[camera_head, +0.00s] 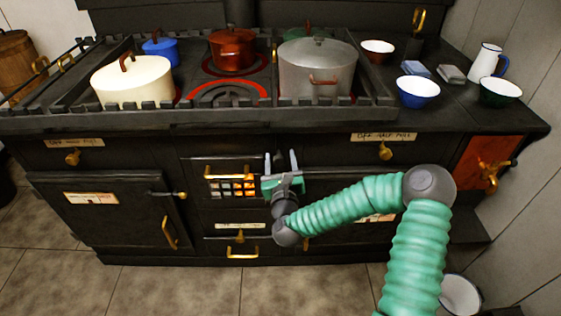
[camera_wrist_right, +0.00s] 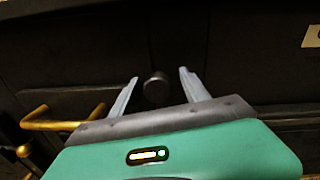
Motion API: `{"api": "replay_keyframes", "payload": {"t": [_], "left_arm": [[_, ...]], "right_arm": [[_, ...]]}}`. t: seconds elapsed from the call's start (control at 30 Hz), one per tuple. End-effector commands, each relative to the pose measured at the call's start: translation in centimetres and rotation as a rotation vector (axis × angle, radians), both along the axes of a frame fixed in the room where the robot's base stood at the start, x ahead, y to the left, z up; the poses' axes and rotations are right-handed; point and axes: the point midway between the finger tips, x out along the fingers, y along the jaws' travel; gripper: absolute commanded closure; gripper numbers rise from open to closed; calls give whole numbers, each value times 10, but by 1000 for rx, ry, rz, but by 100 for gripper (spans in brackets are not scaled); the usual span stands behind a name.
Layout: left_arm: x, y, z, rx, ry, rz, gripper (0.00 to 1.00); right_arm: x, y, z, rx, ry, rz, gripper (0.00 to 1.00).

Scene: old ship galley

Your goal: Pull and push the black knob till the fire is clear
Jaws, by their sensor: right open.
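The black knob (camera_wrist_right: 156,88) sticks out of the dark stove front in the right wrist view. It lies between the two fingers of my right gripper (camera_wrist_right: 157,90), near their tips. The fingers are open, with a gap on both sides of the knob. In the head view my right gripper (camera_head: 282,163) is at the stove front, just right of the fire grate (camera_head: 231,187), and it hides the knob there. An orange glow shows behind the grate bars. My left gripper is not in view.
Brass handles stick out nearby, one above the grate (camera_head: 228,168) and one below (camera_head: 242,251). Pots, including a large grey one (camera_head: 318,70), stand on the stove top above. Bowls and a white jug (camera_head: 487,62) are at the right. The floor in front is clear at the left.

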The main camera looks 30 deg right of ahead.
Motion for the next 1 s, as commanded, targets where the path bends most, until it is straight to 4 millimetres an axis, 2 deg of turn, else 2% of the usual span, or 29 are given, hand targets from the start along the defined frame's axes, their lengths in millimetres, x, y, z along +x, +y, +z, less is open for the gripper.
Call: {"api": "replay_keyframes", "payload": {"t": [0.13, 0.17, 0.57, 1.0], "left_arm": [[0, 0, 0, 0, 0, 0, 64], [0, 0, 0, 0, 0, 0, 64], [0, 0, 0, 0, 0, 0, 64], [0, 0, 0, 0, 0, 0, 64]], "right_arm": [[0, 0, 0, 0, 0, 1, 46], [0, 0, 0, 0, 0, 1, 49], [0, 0, -1, 0, 1, 0, 100], [0, 0, -1, 1, 3, 0, 100]]}}
